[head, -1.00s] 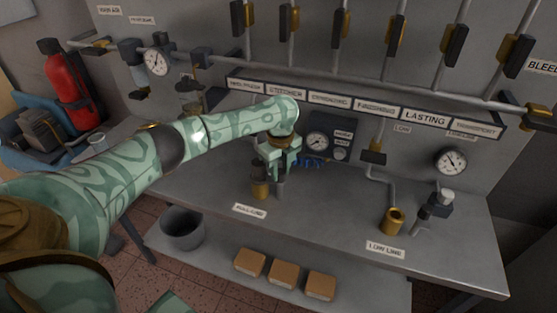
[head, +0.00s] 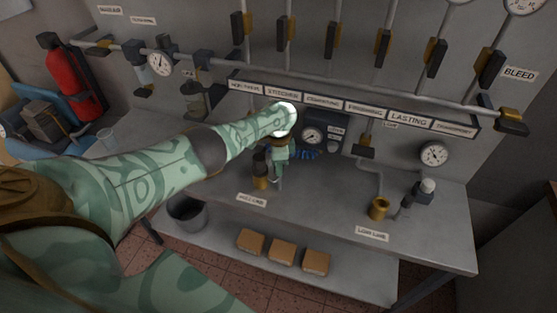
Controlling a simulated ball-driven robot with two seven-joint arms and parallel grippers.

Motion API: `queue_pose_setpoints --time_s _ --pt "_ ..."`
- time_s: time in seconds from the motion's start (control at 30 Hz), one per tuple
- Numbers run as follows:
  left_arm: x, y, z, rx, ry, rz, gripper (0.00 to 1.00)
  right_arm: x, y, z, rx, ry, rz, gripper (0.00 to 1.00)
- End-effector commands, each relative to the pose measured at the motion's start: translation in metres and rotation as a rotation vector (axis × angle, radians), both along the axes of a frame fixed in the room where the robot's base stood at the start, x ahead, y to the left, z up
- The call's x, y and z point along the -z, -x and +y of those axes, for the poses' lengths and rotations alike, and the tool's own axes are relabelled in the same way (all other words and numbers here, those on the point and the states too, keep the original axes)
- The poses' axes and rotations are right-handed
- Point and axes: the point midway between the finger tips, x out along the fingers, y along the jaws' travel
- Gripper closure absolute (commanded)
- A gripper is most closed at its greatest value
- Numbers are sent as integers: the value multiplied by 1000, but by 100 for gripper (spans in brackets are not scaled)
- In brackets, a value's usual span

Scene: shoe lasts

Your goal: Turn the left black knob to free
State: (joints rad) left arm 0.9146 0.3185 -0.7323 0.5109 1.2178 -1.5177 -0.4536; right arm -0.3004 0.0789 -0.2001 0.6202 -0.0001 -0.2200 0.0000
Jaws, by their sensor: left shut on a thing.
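My left gripper (head: 279,160) reaches down over the bench at the mill-line station, behind its label (head: 251,200). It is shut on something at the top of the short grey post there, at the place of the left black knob. The gripper and wrist hide the knob, so its setting cannot be read. A brass fitting (head: 260,183) with a dark upper part stands just left of the fingers. A similar regulator (head: 423,192) with a pale top stands at the low-line station on the right. My right gripper is not in view.
A dark panel with a gauge (head: 312,136) stands close behind the gripper, with blue parts at its foot. A brass cup (head: 379,208) stands at the right. Pipes and a label rail (head: 350,103) run above. The bench front between stations is clear.

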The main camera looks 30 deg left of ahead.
Motion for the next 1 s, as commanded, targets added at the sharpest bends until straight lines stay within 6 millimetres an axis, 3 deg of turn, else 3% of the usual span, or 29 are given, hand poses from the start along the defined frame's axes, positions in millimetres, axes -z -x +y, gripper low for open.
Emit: queue_pose_setpoints --time_s 0.5,1.0 --pt "-1 0 0 -337 0 1 94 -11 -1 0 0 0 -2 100" --pt "-1 -1 0 -403 0 -1 94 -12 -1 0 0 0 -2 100"
